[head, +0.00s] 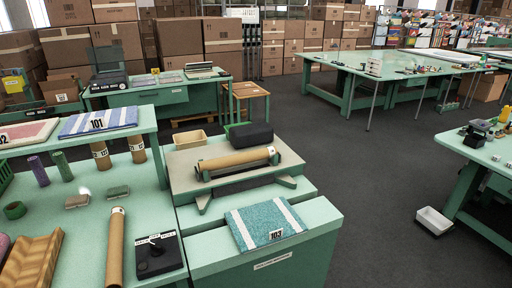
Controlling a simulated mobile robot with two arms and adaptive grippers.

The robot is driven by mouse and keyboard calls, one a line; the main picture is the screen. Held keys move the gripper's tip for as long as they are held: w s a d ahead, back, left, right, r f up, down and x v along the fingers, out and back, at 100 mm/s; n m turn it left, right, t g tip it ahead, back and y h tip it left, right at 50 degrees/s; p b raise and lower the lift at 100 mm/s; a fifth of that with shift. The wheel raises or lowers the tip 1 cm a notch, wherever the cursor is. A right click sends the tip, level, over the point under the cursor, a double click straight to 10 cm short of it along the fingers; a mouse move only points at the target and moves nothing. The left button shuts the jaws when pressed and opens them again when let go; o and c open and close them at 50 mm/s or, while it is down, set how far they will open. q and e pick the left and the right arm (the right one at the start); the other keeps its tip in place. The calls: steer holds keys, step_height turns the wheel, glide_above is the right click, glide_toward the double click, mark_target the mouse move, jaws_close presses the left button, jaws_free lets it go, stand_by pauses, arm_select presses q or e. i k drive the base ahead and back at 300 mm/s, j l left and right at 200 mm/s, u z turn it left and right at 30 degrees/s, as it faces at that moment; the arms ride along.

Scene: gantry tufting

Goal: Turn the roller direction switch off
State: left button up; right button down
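A black switch box (157,257) with a small lever on top lies on the green table at the lower left in the head view. It has a pale label strip along its back edge, too small to read. It may be the roller direction switch; the lever's exact setting cannot be told. Behind it to the right, a brown cardboard roll (236,158) lies across a roller stand (205,183). Neither of my grippers shows in the head view.
A cardboard tube (116,245) lies just left of the box. A blue rug sample marked 103 (266,222) lies on the green cabinet (225,257) to the right. A shelf with rug samples (97,122) stands behind. Grey floor (370,210) is open at right.

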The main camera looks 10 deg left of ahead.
mark_target(156, 251)
steer(key=u, duration=1.25)
